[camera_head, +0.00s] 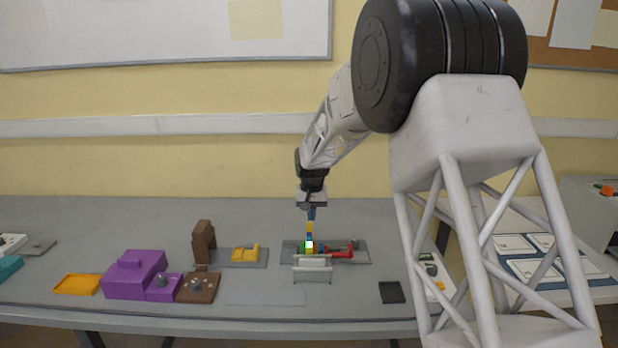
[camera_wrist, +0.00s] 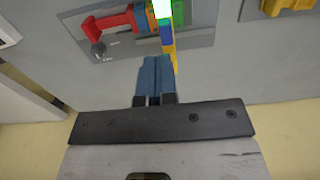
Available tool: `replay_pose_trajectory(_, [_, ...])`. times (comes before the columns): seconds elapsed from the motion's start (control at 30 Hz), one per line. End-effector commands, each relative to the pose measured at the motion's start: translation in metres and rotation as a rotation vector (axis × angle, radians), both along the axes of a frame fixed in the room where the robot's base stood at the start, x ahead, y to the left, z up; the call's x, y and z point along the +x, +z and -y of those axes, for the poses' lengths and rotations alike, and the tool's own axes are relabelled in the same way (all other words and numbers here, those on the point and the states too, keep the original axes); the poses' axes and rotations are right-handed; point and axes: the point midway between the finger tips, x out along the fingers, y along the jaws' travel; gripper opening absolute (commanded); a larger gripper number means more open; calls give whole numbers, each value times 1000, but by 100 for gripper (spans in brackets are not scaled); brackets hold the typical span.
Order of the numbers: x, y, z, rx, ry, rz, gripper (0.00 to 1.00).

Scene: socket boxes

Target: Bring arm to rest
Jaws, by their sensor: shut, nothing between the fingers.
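My arm reaches out over the grey table (camera_head: 130,225) from the right. My gripper (camera_head: 311,216) points down above the grey plate with the red part. Its blue fingers (camera_wrist: 157,75) are together in the wrist view, with nothing seen between them. Just beyond the fingertips stands a column of coloured blocks (camera_head: 309,243), yellow, blue and green with a bright white-green top. It also shows in the wrist view (camera_wrist: 168,35). I cannot tell whether the fingertips touch it. A red part (camera_head: 342,252) lies beside the column on the grey plate (camera_head: 360,257).
A grey bracket (camera_head: 312,270) stands in front of the column. To the left are a yellow part (camera_head: 245,253), brown blocks (camera_head: 204,242), a purple box (camera_head: 135,275) and an orange tray (camera_head: 77,285). A dark square (camera_head: 391,292) lies at the right front. The back of the table is mostly clear.

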Motion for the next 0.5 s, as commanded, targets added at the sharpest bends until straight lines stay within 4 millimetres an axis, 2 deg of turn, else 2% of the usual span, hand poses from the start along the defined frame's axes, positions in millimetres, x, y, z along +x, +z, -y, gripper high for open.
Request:
replay_pose_trajectory(0.27, [-43,42,26,3,-3,23,0])
replay_pose_trajectory(0.5, [-94,79,51,6,-5,45,0])
